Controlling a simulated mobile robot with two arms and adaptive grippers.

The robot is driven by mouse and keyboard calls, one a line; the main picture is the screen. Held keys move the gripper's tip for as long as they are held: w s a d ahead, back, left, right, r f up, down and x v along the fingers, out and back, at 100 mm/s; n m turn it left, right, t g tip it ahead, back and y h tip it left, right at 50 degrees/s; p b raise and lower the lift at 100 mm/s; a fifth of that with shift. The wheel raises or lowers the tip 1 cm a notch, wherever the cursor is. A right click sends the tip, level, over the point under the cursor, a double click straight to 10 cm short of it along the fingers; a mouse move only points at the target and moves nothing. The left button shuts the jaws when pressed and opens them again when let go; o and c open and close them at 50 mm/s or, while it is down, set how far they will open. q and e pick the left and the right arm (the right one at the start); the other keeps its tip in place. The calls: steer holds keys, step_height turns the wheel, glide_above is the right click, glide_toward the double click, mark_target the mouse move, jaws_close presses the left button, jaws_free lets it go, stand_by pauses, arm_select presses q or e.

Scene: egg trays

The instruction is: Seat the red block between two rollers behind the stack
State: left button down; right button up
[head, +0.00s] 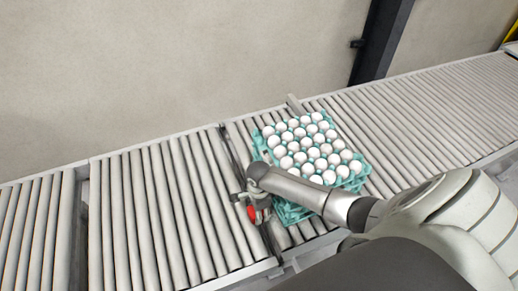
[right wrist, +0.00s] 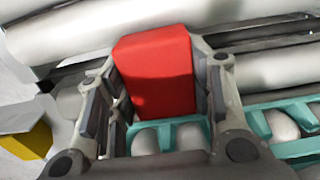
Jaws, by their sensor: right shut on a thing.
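The red block (head: 252,212) shows as a small patch at my right gripper (head: 251,199) in the head view. In the right wrist view the red block (right wrist: 155,75) stands between the two fingers of my right gripper (right wrist: 162,85), which is shut on it. The stack of teal egg trays (head: 291,215) with white eggs sits on the rollers, just right of the gripper. In the right wrist view a teal tray edge (right wrist: 259,128) lies close below the block. The block's underside and any roller contact are hidden. My left gripper is not in view.
Grey conveyor rollers (head: 160,208) run left and right of the stack, with a dark gap between sections near the gripper. A plain wall (head: 150,70) and dark post (head: 381,40) stand behind. The rollers at left are clear. A yellow object (right wrist: 30,142) shows in the right wrist view.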

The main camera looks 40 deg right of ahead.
steer(key=shift+f, duration=0.1)
steer(key=o, duration=1.3)
step_height(320, 180, up, 12)
